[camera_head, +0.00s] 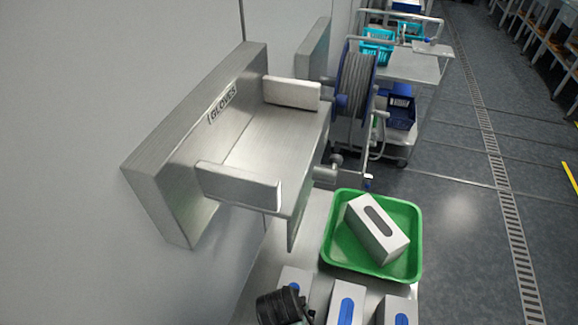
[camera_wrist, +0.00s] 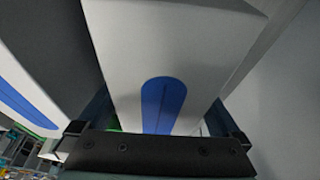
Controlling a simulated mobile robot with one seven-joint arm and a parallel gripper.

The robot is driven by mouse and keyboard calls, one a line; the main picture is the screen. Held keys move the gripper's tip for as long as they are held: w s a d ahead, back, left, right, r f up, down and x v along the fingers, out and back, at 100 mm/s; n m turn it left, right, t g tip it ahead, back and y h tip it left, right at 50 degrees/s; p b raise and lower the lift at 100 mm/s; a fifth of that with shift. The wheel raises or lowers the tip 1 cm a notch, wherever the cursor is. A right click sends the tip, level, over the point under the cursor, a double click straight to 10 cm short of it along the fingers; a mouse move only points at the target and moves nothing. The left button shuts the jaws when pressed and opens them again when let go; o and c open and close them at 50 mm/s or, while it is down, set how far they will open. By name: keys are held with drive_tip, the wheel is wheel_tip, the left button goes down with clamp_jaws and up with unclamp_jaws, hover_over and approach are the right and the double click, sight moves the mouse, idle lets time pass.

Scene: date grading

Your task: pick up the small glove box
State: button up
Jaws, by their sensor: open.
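Several pale glove boxes with blue oval slots stand at the bottom edge of the head view: a left one (camera_head: 296,275), a middle one (camera_head: 333,303) and a right one (camera_head: 384,312). I cannot tell for sure which is the small one. My gripper (camera_head: 300,303) is at the left box and partly hides it. In the wrist view, a pale box with a blue slot (camera_wrist: 163,102) lies between the open fingers of my gripper (camera_wrist: 155,122). Whether the fingers touch it is unclear. Another blue-slotted box (camera_wrist: 25,105) shows at the left.
A green tray (camera_head: 329,258) holds a grey-white box with a dark slot (camera_head: 378,228), lying tilted. A metal wall holder marked GLOVES (camera_head: 262,150) is empty. A hose reel (camera_head: 356,85) and a trolley (camera_head: 425,68) stand behind. Floor at the right is open.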

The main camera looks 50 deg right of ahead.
drive_tip(key=shift+f, duration=0.2)
drive_tip(key=shift+d+r, duration=0.1)
drive_tip(key=c, duration=1.5)
